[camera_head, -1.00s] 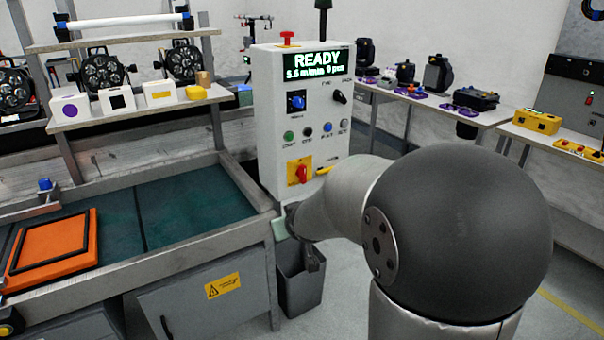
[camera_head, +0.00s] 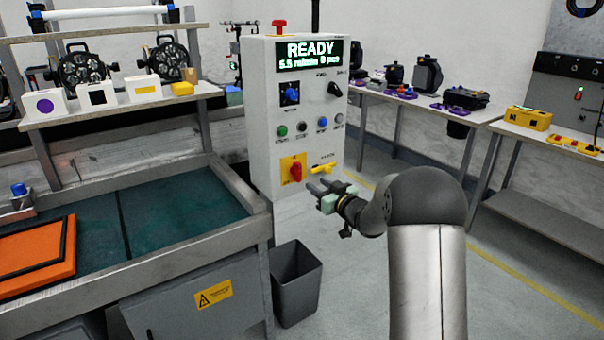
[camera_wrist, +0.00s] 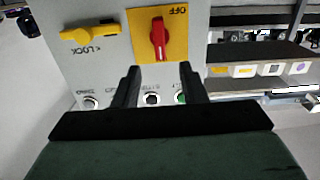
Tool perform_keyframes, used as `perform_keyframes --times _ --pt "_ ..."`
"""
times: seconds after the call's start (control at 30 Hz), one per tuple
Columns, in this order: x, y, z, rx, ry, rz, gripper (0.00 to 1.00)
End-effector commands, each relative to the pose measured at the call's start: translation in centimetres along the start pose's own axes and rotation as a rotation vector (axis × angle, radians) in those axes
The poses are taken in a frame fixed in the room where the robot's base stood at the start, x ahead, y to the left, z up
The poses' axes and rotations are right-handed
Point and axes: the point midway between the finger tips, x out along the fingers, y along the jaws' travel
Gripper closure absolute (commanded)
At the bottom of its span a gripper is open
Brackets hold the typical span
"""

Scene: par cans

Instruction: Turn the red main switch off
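The red main switch (camera_head: 296,171) is a red handle on a yellow plate (camera_head: 284,167), low on the front of the grey control cabinet (camera_head: 263,130). In the wrist view, which shows the panel upside down, the red handle (camera_wrist: 158,38) stands roughly upright in the picture, close to the "OFF" lettering. My gripper (camera_head: 316,186) is in front of the panel, a little below and right of the switch. In the wrist view its fingers (camera_wrist: 160,72) are spread and empty, one to each side of the handle's line, apparently short of it.
A yellow lever marked "LOCK" (camera_head: 323,168) sits right beside the switch plate. Buttons and knobs are above, under a display (camera_head: 312,55) reading "READY". A grey bin (camera_head: 296,283) stands below, and a workbench with a green bed (camera_head: 185,215) is left.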

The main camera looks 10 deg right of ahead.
Motion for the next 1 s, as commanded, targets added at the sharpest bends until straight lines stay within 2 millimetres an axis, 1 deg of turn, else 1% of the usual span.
perform_keyframes --times 0.03,0.2,0.3,0.4,0.5,0.6,0.9,0.93,0.97,1.0 --pt "1.2 -0.1 0.0 -0.001 0.001 -0.003 0.62" --pt "4.9 -0.1 0.0 -0.001 0.0 -0.002 0.62" --pt "6.8 -0.1 0.0 0.0 0.0 -0.001 0.62" --pt "8.3 0.0 0.0 -0.001 0.0 0.0 0.62" --pt "9.3 0.0 0.0 0.0 0.0 0.0 0.62" --pt "9.9 -0.1 0.1 0.0 -0.001 0.0 0.62" --pt "10.1 0.0 0.0 0.0 -0.001 0.001 0.62" --pt "10.1 0.0 0.0 0.0 -0.001 0.001 0.67" --pt "10.1 0.0 0.0 0.0 -0.001 0.001 0.76" --pt "10.1 0.0 0.0 0.0 -0.001 0.001 0.87"
